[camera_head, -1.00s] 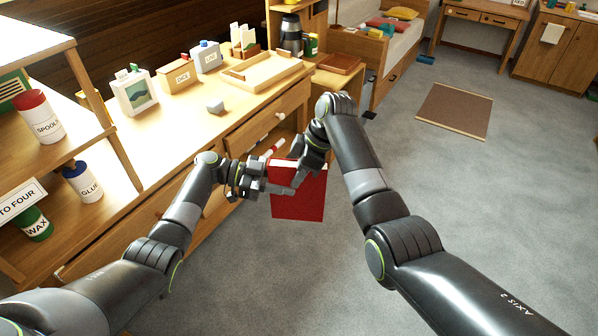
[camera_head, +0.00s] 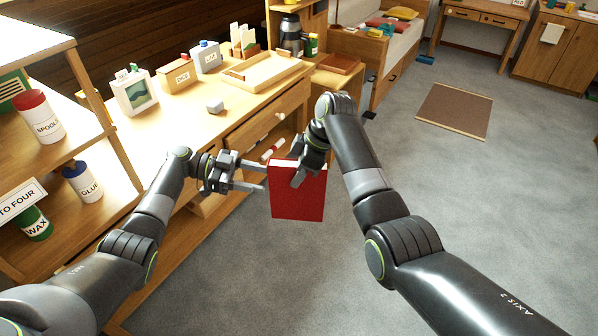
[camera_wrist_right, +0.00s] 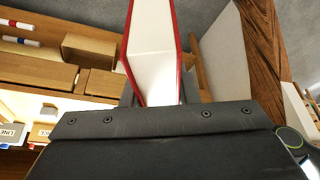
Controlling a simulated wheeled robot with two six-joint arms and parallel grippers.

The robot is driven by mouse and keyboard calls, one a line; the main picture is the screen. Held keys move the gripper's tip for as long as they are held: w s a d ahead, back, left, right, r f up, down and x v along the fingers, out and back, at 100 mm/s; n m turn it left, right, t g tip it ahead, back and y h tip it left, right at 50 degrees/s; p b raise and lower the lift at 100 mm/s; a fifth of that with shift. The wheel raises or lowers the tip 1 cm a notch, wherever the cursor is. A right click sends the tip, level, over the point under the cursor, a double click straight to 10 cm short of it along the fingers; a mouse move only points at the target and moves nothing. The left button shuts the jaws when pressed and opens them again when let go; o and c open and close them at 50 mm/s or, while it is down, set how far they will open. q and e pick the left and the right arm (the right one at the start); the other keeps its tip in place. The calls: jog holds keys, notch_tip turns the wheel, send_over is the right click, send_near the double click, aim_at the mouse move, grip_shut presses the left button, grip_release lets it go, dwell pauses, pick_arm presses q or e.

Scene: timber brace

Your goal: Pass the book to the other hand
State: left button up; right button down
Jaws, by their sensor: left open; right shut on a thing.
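The red book (camera_head: 298,198) hangs upright in the middle of the head view, above the floor and in front of the bench. My right gripper (camera_head: 301,172) is shut on its upper part. The right wrist view shows the book (camera_wrist_right: 152,50) end-on, white pages between red covers, rising from the jaws, whose tips are mostly hidden. My left gripper (camera_head: 256,175) is open and empty just left of the book. Its two fingers point at the book's left edge; I cannot tell whether a tip touches it.
The wooden bench (camera_head: 180,134) on the left holds a tray (camera_head: 262,72), boxes and a small grey block (camera_head: 215,107). Its drawer (camera_head: 262,125) is behind the grippers. A shelf with a spool jar (camera_head: 40,117) stands far left.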

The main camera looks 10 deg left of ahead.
pick_arm(q)
jog(key=f+v, duration=0.1)
jog(key=v, duration=0.3)
jog(key=s+a+f+n+y, duration=0.2)
jog(key=s+f+n+y, duration=0.3)
jog(key=f, duration=0.7)
jog(key=s+a+f+n+y, duration=0.2)
jog(key=s+f+n, duration=0.2)
jog(key=s+f, duration=0.55)
jog(key=s+a+f+n+y, duration=0.2)
jog(key=s+f+n+y, duration=0.15)
jog(key=f, duration=1.05)
jog(key=s+f+n+y, duration=0.1)
jog(key=s+f, duration=0.3)
jog(key=s, duration=0.7)
jog(key=s+f+n+y, duration=0.2)
jog(key=s+f, duration=0.3)
jog(key=s, duration=0.7)
jog(key=s+f+n+y, duration=0.2)
jog(key=s+f, duration=0.3)
jog(key=s, duration=0.6)
jog(key=shift+s+y, duration=0.4)
jog(key=shift+y, duration=0.25)
jog(key=shift+f, duration=0.1)
